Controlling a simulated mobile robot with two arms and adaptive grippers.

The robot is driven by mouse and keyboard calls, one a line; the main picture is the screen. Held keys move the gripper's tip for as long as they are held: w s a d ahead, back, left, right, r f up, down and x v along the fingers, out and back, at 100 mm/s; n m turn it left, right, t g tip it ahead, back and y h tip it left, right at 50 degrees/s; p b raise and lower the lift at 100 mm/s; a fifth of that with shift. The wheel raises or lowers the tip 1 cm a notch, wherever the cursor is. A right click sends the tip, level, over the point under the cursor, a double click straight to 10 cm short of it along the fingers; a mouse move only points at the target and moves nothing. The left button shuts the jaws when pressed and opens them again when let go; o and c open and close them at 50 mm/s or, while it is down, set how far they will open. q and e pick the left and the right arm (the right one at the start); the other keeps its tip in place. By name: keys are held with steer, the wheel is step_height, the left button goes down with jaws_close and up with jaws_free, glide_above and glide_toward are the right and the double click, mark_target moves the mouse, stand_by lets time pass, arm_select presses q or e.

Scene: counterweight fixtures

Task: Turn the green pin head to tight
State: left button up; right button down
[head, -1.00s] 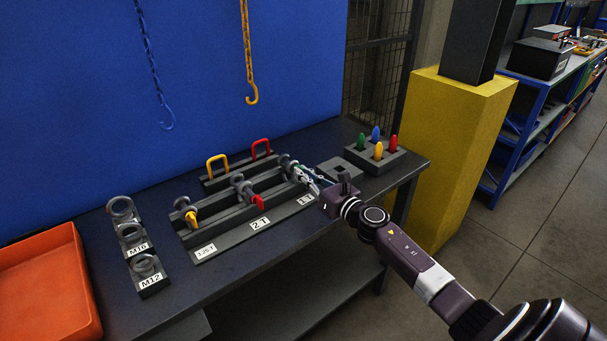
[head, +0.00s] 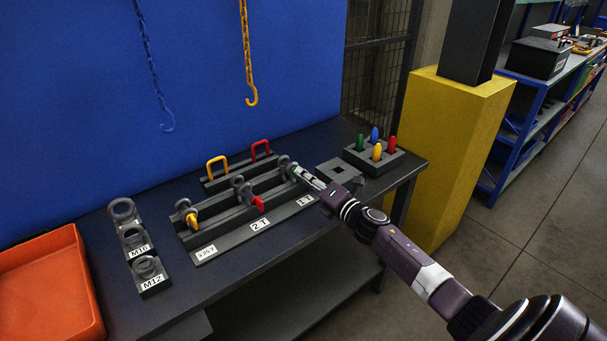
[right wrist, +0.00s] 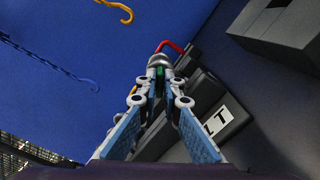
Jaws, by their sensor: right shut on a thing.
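The 1 T shackle (right wrist: 160,61) is grey and sits at the right end of the black rack (head: 232,240), behind the "1 T" label (head: 306,200). Its green pin head (right wrist: 156,86) shows as a small green patch between my right fingertips in the right wrist view, mostly hidden by them. My right gripper (head: 298,172) reaches in from the right and is shut on that green head. The yellow pin head (head: 191,219) and the red pin head (head: 258,203) belong to the other two shackles. My left gripper is out of view.
A grey block with a square opening (head: 340,168) and a holder with coloured pegs (head: 373,160) stand right of the rack. Ring fixtures (head: 146,266) and an orange bin (head: 45,285) are at left. Chain hooks (head: 251,95) hang behind.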

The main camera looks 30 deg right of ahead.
steer(key=m+p, duration=0.1)
steer(key=m, duration=0.5)
steer(key=shift+p, duration=0.35)
steer(key=m+p, duration=0.1)
steer(key=m, duration=0.5)
steer(key=shift+f+m+p, duration=0.15)
steer(key=shift+m+p, duration=0.2)
steer(key=shift+m, duration=0.05)
steer(key=m+p, duration=0.1)
steer(key=m, duration=0.4)
steer(key=shift+f, duration=0.1)
steer(key=m, duration=0.6)
steer(key=shift+a+p, duration=0.15)
steer(key=shift+p, duration=0.15)
steer(key=shift+f, duration=0.1)
steer(key=c, duration=2.1)
jaws_free()
